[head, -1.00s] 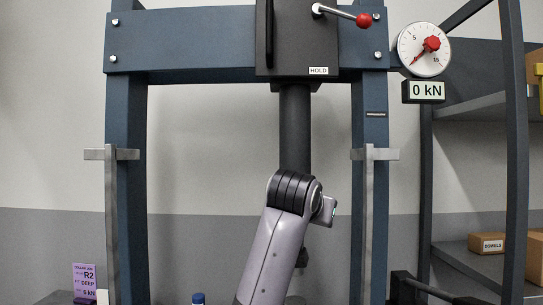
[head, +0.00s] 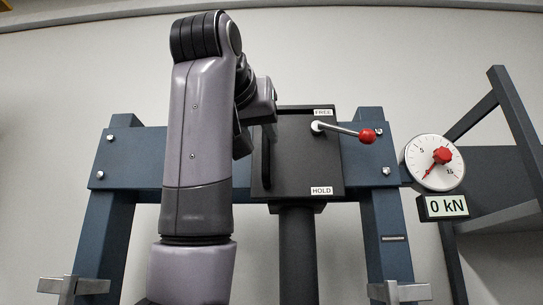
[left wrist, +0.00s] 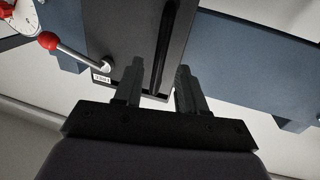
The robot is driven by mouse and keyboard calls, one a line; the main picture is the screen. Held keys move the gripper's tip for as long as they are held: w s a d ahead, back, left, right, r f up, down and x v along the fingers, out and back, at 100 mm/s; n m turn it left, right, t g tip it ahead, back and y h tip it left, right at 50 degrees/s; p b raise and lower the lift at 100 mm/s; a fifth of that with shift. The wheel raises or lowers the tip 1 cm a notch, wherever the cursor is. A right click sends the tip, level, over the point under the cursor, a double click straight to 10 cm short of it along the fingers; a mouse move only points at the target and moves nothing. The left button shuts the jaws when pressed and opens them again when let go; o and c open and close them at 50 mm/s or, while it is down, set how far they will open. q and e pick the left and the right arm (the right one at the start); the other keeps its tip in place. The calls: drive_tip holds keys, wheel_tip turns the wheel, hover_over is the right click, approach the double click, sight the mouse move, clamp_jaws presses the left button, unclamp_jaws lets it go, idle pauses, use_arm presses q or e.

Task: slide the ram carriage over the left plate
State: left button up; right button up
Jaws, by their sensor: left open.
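The ram carriage (head: 296,160) is a dark grey box on the blue crossbeam, with FREE and HOLD labels and a dark vertical handle bar (head: 266,158) near its left edge. A dark ram column (head: 298,250) hangs below it. My left arm is raised in front of the beam, left of the carriage, and hides part of it. In the left wrist view my left gripper (left wrist: 158,86) is open, with its fingers pointing at the carriage face. The handle bar (left wrist: 166,45) appears between the fingers; contact cannot be told. The left plate and my right gripper are not in view.
A lever with a red knob (head: 368,136) sticks out rightward from the carriage, between the two labels. A round dial (head: 435,163) and a 0 kN display (head: 443,207) are right of the frame. Metal brackets (head: 75,287) sit on the blue uprights.

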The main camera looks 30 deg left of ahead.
sight(265, 143)
use_arm(q)
drive_tip(key=shift+w+a+r, duration=0.1)
drive_tip(key=shift+w+r, duration=0.05)
drive_tip(key=shift+w, duration=0.1)
drive_tip(key=shift+r, duration=0.2)
drive_tip(key=shift+w+a+r+p, duration=0.15)
drive_tip(key=shift+w+p, duration=0.15)
drive_tip(key=shift+p, duration=0.15)
drive_tip(key=p+x, duration=0.1)
drive_tip(key=x, duration=0.4)
drive_tip(key=shift+w+p, duration=0.1)
drive_tip(key=shift+p, duration=0.2)
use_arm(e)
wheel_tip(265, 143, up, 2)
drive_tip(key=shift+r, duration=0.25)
use_arm(q)
clamp_jaws()
